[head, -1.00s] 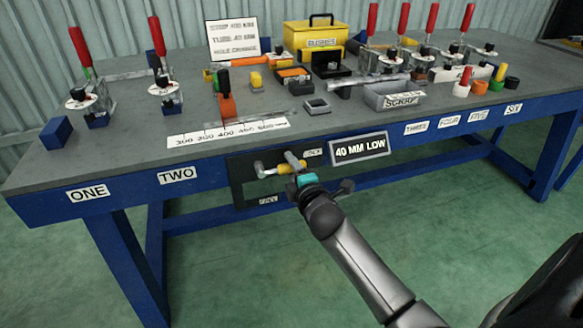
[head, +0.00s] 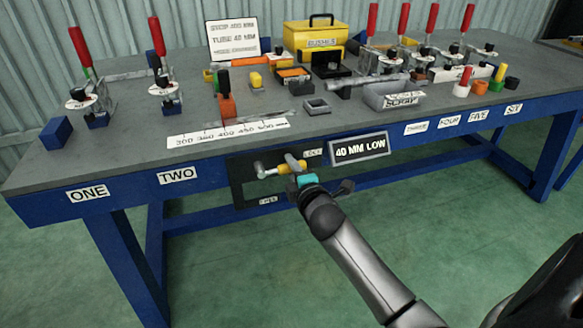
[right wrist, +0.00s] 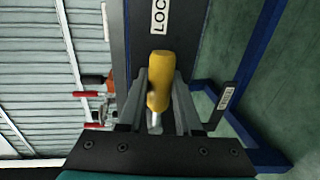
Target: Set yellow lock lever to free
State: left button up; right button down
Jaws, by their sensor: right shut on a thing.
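The yellow lock lever (head: 289,168) is on the dark panel (head: 238,181) on the bench's front face. It points roughly sideways, between the LOCK label (head: 312,153) above and a lower label (head: 268,200), which is too blurred to read surely. My right gripper (head: 291,166) is at the lever, its fingers shut on the yellow grip. In the right wrist view the yellow lever (right wrist: 158,80) stands between the two fingers, with part of the LOCK label (right wrist: 159,15) beyond it. My left gripper is not in view.
The blue-edged bench (head: 120,190) carries red-handled clamps, a yellow box (head: 312,42) and a grey scrap tray (head: 392,100). A sign reading 40 MM LOW (head: 359,148) sits just right of the panel, close to my right gripper. The floor in front is clear.

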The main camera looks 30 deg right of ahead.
jog(key=shift+f, duration=0.1)
dwell(0.6)
jog(key=shift+f+m+y+p, duration=0.3)
jog(key=shift+f+m+p, duration=0.1)
jog(key=shift+f+m, duration=0.4)
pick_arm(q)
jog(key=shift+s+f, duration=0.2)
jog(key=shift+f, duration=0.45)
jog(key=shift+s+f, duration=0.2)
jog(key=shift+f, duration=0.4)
pick_arm(e)
jog(key=a+f+m, duration=0.2)
jog(key=m, duration=0.2)
jog(key=w+a+f+m+t+y, duration=0.1)
jog(key=a+m, duration=0.1)
jog(key=m, duration=0.2)
jog(key=a+f+m, duration=0.2)
jog(key=m, duration=0.2)
jog(key=shift+w+f+m+t+y, duration=0.2)
jog(key=shift+f+m+t+y, duration=0.1)
jog(key=shift+t+y, duration=0.1)
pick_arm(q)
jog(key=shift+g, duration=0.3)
pick_arm(e)
jog(key=c, duration=0.6)
grip_release()
